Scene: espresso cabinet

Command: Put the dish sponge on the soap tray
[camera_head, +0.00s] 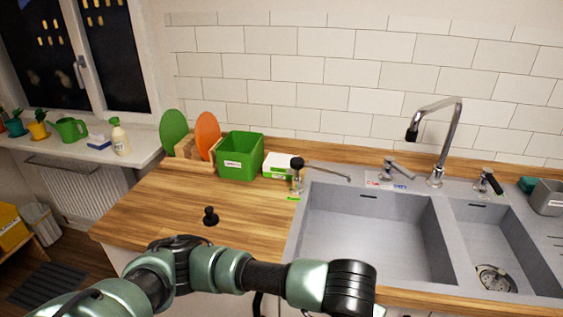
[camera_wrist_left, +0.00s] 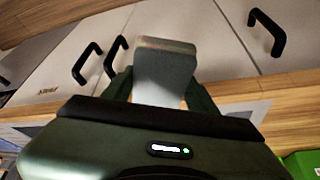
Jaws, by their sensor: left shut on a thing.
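My left gripper (camera_wrist_left: 160,92) is in the left wrist view, its two dark fingers shut on the sides of a pale grey block (camera_wrist_left: 164,65) with a brownish end edge. Its shape could fit the dish sponge, but I cannot tell for sure. In the head view my left arm reaches across the counter's front to the sink's front edge, and its gripper is hidden. A grey holder (camera_head: 548,198) stands at the far right beside the sink, with a dark green item (camera_head: 527,184) next to it. I cannot tell whether the holder is the soap tray. My right gripper is not in view.
The double sink (camera_head: 370,235) has a tall faucet (camera_head: 450,130) behind it. A green bin (camera_head: 240,157), a white-and-green box (camera_head: 278,165) and a pump dispenser (camera_head: 297,176) stand left of it.

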